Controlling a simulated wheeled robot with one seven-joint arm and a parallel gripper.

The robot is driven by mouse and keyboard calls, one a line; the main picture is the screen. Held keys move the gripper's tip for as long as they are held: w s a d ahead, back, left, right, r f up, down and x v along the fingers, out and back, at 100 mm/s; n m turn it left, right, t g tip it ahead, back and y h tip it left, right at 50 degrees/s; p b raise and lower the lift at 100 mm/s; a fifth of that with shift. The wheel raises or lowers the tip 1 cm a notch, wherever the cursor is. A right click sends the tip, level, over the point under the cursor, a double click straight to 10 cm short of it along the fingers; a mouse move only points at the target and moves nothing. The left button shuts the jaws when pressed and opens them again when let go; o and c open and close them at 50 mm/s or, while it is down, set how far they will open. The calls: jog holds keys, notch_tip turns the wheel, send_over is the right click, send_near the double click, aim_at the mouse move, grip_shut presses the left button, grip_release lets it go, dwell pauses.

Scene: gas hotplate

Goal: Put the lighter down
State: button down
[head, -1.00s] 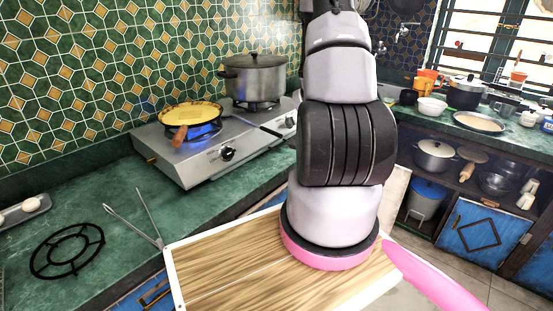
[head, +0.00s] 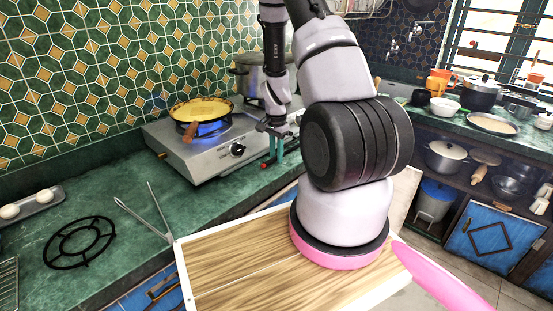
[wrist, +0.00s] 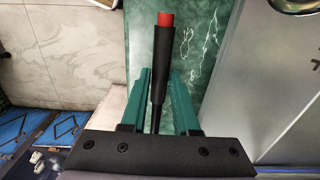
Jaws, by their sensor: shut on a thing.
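The lighter (wrist: 161,55) is a slim black stick with a red tip. In the wrist view it lies between the two teal fingers of my gripper (wrist: 163,80), which is shut on it. Its red tip points away from my wrist, over the green marble counter (wrist: 203,45). In the head view my gripper (head: 274,148) hangs just right of the stove's front, near the counter's front edge. The lighter's red tip (head: 264,165) shows beside the fingers there; most of its body is hidden.
The gas stove (head: 205,160) holds a yellow-filled pan (head: 203,108) over a blue flame and a steel pot (head: 245,80). Metal tongs (head: 155,215) and a black burner grate (head: 80,242) lie on the left counter. Counter between stove and tongs is clear.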

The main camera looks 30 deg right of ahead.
jog(key=shift+f, duration=0.9)
jog(key=shift+f, duration=0.1)
jog(key=c, duration=0.7)
grip_release()
jog(key=shift+o, duration=0.2)
jog(key=s+a+r+n+t, duration=0.1)
jog(key=s+a+r, duration=0.1)
jog(key=r, duration=0.9)
jog(key=s+a+r+n+t+y, duration=0.1)
jog(key=a+r+n, duration=0.15)
jog(key=r, duration=0.85)
jog(key=s+a+r+n+t, duration=0.1)
jog(key=s+a+r+t, duration=0.15)
jog(key=r, duration=0.85)
jog(key=s+a+r+n+t+y, duration=0.1)
jog(key=s+a+r+n, duration=0.4)
jog(key=s+r, duration=0.7)
jog(key=shift+s+a+r+t, duration=0.15)
jog(key=shift+s+a+t, duration=0.65)
jog(key=shift+s, duration=0.3)
